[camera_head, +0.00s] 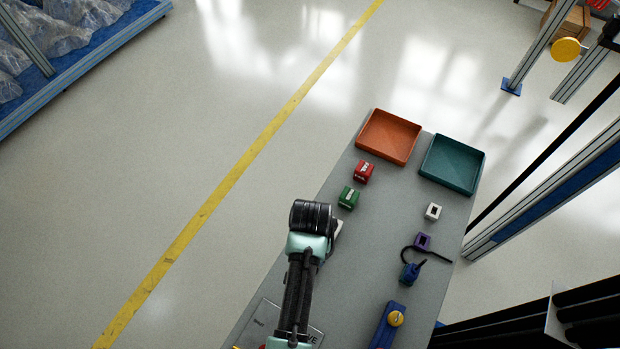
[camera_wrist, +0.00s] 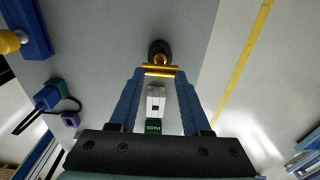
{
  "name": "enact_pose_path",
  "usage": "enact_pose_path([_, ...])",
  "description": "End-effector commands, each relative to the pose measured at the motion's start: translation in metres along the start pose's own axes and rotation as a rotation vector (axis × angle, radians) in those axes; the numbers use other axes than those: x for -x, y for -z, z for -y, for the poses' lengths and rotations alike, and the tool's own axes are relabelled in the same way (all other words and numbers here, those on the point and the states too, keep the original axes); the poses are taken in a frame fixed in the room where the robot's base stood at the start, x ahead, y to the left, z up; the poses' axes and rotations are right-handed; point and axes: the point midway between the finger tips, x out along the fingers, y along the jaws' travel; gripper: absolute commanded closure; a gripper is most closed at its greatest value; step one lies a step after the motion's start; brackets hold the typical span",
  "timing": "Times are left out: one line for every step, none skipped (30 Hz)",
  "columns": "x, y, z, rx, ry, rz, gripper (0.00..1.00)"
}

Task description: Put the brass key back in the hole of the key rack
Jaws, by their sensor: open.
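My gripper (camera_wrist: 160,72) is open, with its two blue fingers pointing to the table. A brass-coloured piece (camera_wrist: 161,69) with a dark round end (camera_wrist: 159,47) shows at the fingertips in the wrist view. It may be the brass key; I cannot tell whether the fingers touch it. I cannot make out for certain which thing is the key rack.
The grey table (camera_head: 385,235) holds an orange tray (camera_head: 388,137), a teal tray (camera_head: 452,164), a red block (camera_head: 364,172), a green block (camera_head: 348,197), a white block (camera_head: 433,211), a purple block (camera_head: 422,241), a blue item with black cable (camera_head: 410,273) and a blue fixture with yellow knob (camera_head: 388,327).

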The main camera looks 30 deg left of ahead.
Motion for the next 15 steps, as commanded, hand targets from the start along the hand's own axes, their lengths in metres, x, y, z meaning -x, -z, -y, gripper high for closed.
enact_pose_path([-0.0310, -0.0170, -0.0050, 0.005, -0.008, 0.035, 0.53])
enact_pose_path([-0.0311, -0.0170, -0.0048, 0.006, -0.007, 0.034, 0.53])
enact_pose_path([-0.0313, -0.0170, -0.0046, 0.006, -0.007, 0.034, 0.53])
enact_pose_path([-0.0314, -0.0171, -0.0045, 0.006, -0.007, 0.034, 0.53])
enact_pose_path([-0.0317, -0.0171, -0.0043, 0.007, -0.006, 0.034, 0.53])
enact_pose_path([-0.0320, -0.0172, -0.0042, 0.007, -0.006, 0.035, 0.53])
enact_pose_path([-0.0322, -0.0173, -0.0041, 0.007, -0.006, 0.035, 0.56])
enact_pose_path([-0.0324, -0.0173, -0.0040, 0.008, -0.006, 0.035, 0.61])
enact_pose_path([-0.0326, -0.0173, -0.0039, 0.008, -0.006, 0.035, 0.69])
enact_pose_path([-0.0327, -0.0174, -0.0038, 0.008, -0.006, 0.035, 0.74])
enact_pose_path([-0.0329, -0.0174, -0.0038, 0.009, -0.006, 0.035, 0.79])
enact_pose_path([-0.0330, -0.0174, -0.0037, 0.009, -0.006, 0.035, 0.86])
enact_pose_path([-0.0330, -0.0174, -0.0036, 0.009, -0.006, 0.035, 0.92])
enact_pose_path([-0.0330, -0.0175, -0.0036, 0.009, -0.006, 0.035, 0.97])
enact_pose_path([-0.0329, -0.0174, -0.0034, 0.010, -0.006, 0.034, 1.00])
